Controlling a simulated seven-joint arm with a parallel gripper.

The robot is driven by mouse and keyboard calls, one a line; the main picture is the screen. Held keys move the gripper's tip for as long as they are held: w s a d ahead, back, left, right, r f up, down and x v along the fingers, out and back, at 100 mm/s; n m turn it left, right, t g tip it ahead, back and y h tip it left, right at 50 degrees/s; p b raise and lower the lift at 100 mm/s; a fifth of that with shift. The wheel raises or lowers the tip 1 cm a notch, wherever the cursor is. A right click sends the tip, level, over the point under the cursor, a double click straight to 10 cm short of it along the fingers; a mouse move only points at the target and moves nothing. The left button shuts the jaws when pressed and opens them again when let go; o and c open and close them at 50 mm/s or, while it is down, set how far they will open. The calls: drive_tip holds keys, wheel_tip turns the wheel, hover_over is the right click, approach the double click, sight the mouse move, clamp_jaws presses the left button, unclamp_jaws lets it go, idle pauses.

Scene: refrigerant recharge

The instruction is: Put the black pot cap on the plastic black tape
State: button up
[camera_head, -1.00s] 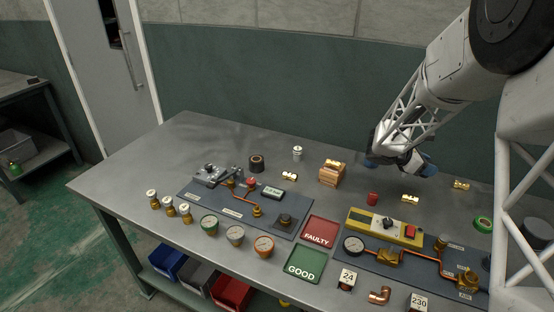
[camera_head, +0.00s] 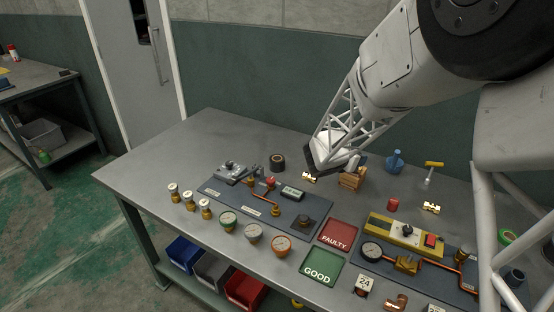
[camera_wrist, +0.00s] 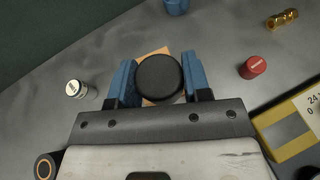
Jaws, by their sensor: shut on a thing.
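The black pot cap (camera_wrist: 160,78) is a round black disc between the two blue fingers of my gripper (camera_wrist: 160,82) in the wrist view. My gripper is shut on it and holds it with the wooden block partly visible behind it. In the head view my gripper (camera_head: 336,163) is over the back of the table beside the wooden block, and the cap is hidden there. The plastic black tape (camera_head: 278,162) is a dark roll with a brown core, lying left of my gripper. It also shows at the lower left of the wrist view (camera_wrist: 44,168).
The wooden block (camera_head: 352,179) is close to my gripper. A red cylinder (camera_head: 393,204), a blue item (camera_head: 395,160) and a yellow-handled tool (camera_head: 431,171) are to the right. A grey panel (camera_head: 265,205) with fittings lies in front.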

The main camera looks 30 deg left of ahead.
drive_tip(key=s+a+n+y, duration=0.6)
drive_tip(key=s+a, duration=0.7)
drive_tip(key=a, duration=0.5)
drive_tip(key=shift+s+f+t+y, duration=0.25)
drive_tip(key=shift+f+t+y, duration=0.15)
drive_tip(key=shift+y, duration=0.2)
hover_over(277, 158)
drive_tip(key=shift+f, duration=0.75)
drive_tip(key=shift+s, duration=0.1)
drive_tip(key=shift+f, duration=1.8)
drive_tip(key=shift+f, duration=0.15)
